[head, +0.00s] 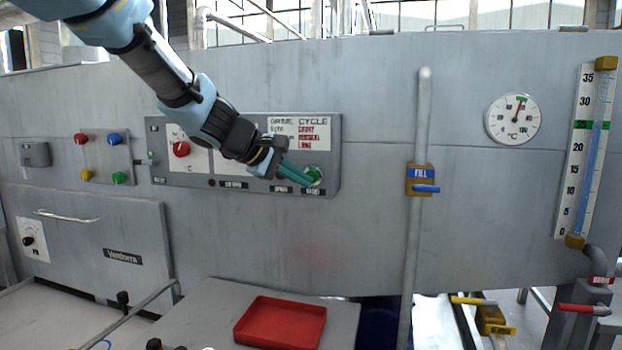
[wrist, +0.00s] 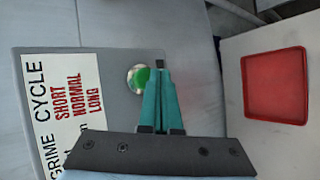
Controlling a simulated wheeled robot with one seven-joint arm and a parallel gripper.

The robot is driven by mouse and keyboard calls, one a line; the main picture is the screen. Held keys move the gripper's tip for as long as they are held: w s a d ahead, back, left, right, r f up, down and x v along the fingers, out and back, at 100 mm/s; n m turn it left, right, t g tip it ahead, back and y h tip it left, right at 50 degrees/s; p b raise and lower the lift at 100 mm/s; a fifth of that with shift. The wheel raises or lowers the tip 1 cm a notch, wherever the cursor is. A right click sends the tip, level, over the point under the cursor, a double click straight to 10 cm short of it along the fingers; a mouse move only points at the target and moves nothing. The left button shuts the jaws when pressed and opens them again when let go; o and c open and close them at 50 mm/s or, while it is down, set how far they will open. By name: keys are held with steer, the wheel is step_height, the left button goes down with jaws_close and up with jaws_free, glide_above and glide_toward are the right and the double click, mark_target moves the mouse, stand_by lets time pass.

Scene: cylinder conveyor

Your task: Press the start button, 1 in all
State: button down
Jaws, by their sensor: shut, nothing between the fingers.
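A green round button (head: 315,175) sits at the lower right end of the grey control panel (head: 333,135). It also shows in the wrist view as a green button in a pale ring (wrist: 138,77). My gripper (head: 306,181) has teal fingers, shut and empty, and its tips are close beside the button in the head view. In the wrist view the fingertips (wrist: 160,68) lie just right of the button. I cannot tell whether they touch the panel. The button's label below it is too small to read surely.
A red knob (head: 181,149) is on the same panel. A box with red, blue, yellow and green buttons (head: 104,157) is further left. A pipe with a blue FILL lever (head: 425,188) stands right. A red tray (head: 281,322) lies below on a grey top.

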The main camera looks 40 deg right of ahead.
steer(key=shift+d, duration=0.1)
stand_by(0.7)
steer(key=shift+w+d, duration=0.25)
steer(key=shift+w+d, duration=0.25)
steer(key=shift+d, duration=0.15)
stand_by(0.9)
stand_by(0.3)
steer(key=shift+s+a+b, duration=0.5)
steer(key=shift+a+b, duration=0.15)
steer(key=shift+a, duration=0.1)
steer(key=shift+s+a+b, duration=0.45)
steer(key=shift+a, duration=0.25)
steer(key=shift+s+a+b, duration=0.45)
steer(key=shift+a, duration=0.3)
steer(key=shift+s+a+b, duration=0.45)
steer(key=shift+a, duration=0.25)
